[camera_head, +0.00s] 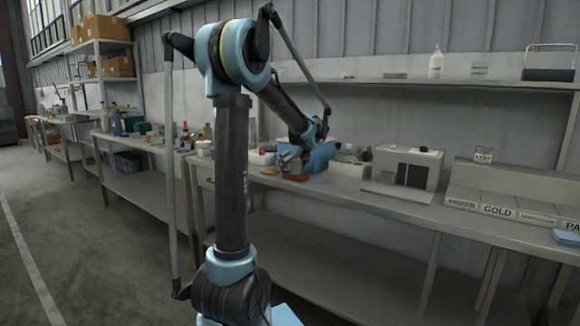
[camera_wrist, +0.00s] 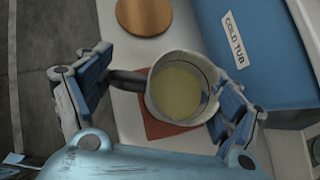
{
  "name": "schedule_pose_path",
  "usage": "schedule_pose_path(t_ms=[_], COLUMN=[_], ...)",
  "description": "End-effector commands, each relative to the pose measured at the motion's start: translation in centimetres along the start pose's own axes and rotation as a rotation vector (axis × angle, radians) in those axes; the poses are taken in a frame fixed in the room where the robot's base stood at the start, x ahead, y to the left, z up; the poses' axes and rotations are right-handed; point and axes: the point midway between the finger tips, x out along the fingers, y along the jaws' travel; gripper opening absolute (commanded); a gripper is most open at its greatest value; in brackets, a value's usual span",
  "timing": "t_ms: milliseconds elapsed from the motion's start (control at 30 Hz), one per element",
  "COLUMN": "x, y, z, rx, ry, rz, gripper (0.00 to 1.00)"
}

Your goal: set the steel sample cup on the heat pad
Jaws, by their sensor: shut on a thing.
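The steel sample cup (camera_wrist: 182,88) shows from above in the wrist view, with yellowish liquid inside and a dark handle (camera_wrist: 128,79) pointing left. My gripper (camera_wrist: 165,98) is shut on it, one finger at the handle's end and the other at the cup's right wall. The reddish-brown square pad (camera_wrist: 160,128), which looks like the heat pad, is under the cup and partly hidden by it. In the head view the cup (camera_head: 295,166) is upright over the pad (camera_head: 296,177). I cannot tell whether the cup's base touches it.
The blue cold tub (camera_wrist: 255,50) stands close to the right of the cup. A round wooden disc (camera_wrist: 145,14) lies beyond the pad. In the head view, a grey boxy device (camera_head: 408,168) and labelled bins (camera_head: 497,212) stand further right. Bottles crowd the bench to the left.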

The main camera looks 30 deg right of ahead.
Motion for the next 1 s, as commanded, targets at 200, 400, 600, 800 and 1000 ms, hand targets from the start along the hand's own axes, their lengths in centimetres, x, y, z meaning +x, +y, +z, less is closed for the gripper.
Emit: schedule_pose_path(t_ms=[200, 400, 600, 800, 1000], x=[0.1, 0.1, -0.1, -2.2, -6.2], y=[0.0, 0.0, 0.0, 0.0, -0.1], z=[-0.1, -0.1, 0.1, 0.0, 0.0], rx=[0.000, 0.000, 0.000, 0.001, 0.002], ry=[0.000, 0.000, 0.000, 0.000, 0.000], rz=[0.000, 0.000, 0.000, -0.001, -0.002], gripper=[1.00, 1.00, 1.00, 1.00, 1.00])
